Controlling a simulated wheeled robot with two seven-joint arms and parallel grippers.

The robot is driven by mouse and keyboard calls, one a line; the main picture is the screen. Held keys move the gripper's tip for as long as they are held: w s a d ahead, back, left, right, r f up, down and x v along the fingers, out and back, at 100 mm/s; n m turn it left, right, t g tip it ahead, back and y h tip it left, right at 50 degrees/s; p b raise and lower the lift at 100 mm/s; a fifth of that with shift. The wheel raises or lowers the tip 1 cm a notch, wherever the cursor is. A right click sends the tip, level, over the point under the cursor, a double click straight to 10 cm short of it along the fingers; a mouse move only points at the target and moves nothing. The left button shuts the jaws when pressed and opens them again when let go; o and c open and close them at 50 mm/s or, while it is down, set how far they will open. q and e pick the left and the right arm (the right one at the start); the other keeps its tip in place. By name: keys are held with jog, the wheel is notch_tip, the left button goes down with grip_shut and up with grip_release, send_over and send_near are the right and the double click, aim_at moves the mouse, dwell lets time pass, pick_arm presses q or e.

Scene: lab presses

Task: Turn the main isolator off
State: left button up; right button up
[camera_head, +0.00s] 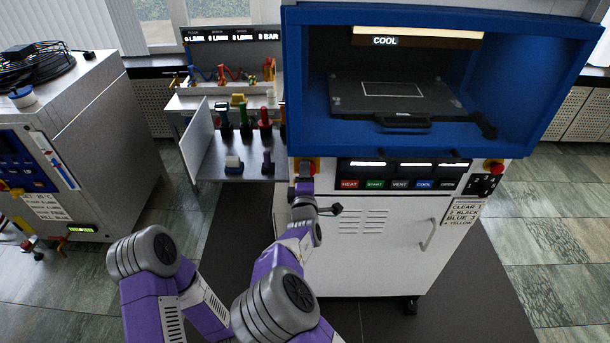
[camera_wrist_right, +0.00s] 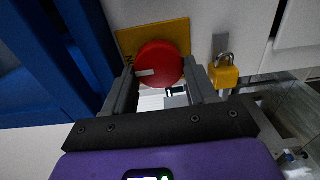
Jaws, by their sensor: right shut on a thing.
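The main isolator (camera_head: 316,164) is a red knob on a yellow plate, at the left end of the press's front panel. In the right wrist view the red knob (camera_wrist_right: 158,58) fills the space between my fingers, with a pale mark on its left side. My right gripper (camera_head: 305,178) reaches up to it in the head view and also shows in the wrist view (camera_wrist_right: 163,76), shut on the knob with one finger on each side. In the head view the gripper hides part of the isolator. My left gripper is not in view.
A yellow padlock (camera_wrist_right: 224,72) hangs beside the isolator plate. The press has a blue-framed chamber (camera_head: 292,80), a button row (camera_head: 400,184) and a red stop button (camera_head: 494,167). A shelf with coloured handles (camera_head: 215,165) stands left. Open floor lies right.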

dwell(0.3)
jog(key=o, duration=1)
jog(key=shift+s, duration=3.85)
